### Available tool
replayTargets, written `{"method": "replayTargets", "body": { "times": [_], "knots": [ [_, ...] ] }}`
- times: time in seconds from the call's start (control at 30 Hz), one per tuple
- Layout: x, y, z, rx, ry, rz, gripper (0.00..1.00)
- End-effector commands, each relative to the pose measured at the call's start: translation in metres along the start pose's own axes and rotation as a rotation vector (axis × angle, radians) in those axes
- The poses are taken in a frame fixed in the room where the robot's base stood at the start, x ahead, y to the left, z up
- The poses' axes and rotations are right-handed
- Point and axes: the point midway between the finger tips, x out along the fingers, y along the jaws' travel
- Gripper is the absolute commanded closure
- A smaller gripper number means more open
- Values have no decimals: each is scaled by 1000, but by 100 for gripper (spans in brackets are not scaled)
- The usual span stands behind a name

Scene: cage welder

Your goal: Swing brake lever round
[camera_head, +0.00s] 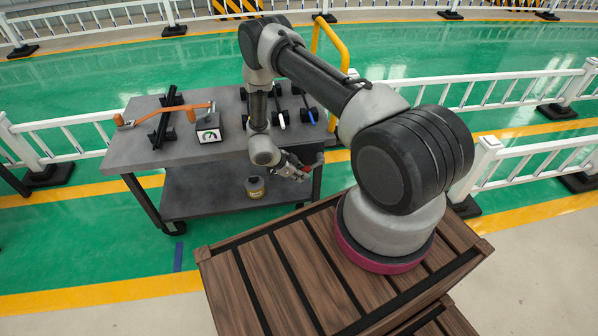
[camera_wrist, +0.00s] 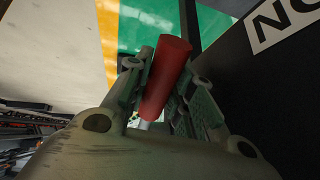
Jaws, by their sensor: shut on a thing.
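The brake lever shows as a red round grip (camera_wrist: 168,75) in the wrist view, lying between my two fingers and reaching beyond them. In the head view only a small bit of red (camera_head: 306,170) shows at the fingertips. My gripper (camera_head: 297,168) is shut on the red grip, at the right end of the grey cart (camera_head: 140,150) and below its top. In the wrist view the fingers stand on either side of the grip. The lever's pivot and lower end are hidden.
The cart top carries a gauge box (camera_head: 208,128) and an orange bar (camera_head: 165,112). White railings (camera_head: 540,150) run at the right.

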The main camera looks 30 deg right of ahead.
Motion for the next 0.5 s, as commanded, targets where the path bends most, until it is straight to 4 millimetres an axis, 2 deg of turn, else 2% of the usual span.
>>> {"method": "replayTargets", "body": {
  "times": [0.5],
  "knots": [
    [4, 2, 0, -8, 36, 0, 100]
  ]
}}
